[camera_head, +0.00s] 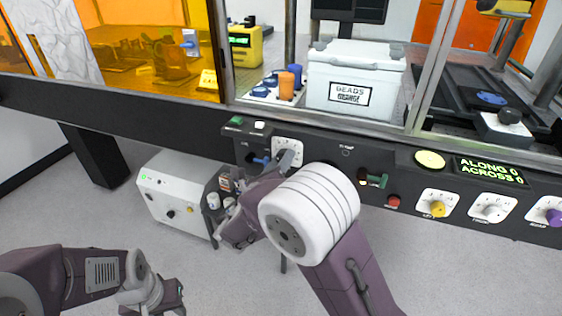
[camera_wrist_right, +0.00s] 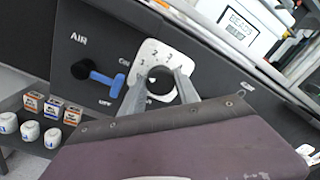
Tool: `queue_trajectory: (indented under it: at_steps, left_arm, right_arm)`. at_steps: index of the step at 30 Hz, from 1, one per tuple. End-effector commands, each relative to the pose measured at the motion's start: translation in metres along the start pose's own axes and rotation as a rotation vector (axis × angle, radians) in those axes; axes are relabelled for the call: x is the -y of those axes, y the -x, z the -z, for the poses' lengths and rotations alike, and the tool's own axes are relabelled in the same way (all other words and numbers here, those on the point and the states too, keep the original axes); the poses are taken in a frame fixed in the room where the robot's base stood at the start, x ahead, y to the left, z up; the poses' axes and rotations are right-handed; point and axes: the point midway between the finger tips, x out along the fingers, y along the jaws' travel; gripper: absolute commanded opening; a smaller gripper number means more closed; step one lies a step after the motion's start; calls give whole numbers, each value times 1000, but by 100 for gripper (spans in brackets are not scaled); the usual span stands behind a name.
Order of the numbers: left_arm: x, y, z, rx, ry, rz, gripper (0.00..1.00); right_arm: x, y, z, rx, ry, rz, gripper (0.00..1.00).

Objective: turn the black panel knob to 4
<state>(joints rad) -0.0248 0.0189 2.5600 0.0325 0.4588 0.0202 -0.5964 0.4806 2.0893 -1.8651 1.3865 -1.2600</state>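The black panel knob (camera_wrist_right: 160,82) sits on a white numbered dial plate (camera_wrist_right: 148,50) on the dark front panel. In the right wrist view, the fingers of my right gripper (camera_wrist_right: 161,85) stand on either side of it. I cannot tell whether they press on it. The digits 2 and 3 show; the knob's pointer is not clear. In the head view the dial plate (camera_head: 288,146) is partly covered by my right gripper (camera_head: 280,165), and the knob is hidden. My left gripper (camera_head: 165,297) is low at bottom left, away from the panel; its fingers are unclear.
A blue AIR lever (camera_wrist_right: 98,77) is left of the dial, close to my right gripper. A white box unit (camera_head: 175,190) stands below.

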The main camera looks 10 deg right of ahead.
Motion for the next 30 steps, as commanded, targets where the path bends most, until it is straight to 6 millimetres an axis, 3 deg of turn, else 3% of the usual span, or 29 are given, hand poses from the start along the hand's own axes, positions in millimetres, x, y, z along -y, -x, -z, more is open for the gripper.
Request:
queue_trajectory:
  at_steps: [14,30]
  left_arm:
    - [0,-4,0,0,0,0,36]
    - [1,-32,-3,0,0,0,36]
  right_arm:
    - [-1,0,1,-3,-103,-3,0]
    - [-2,0,3,-17,-591,-13,0]
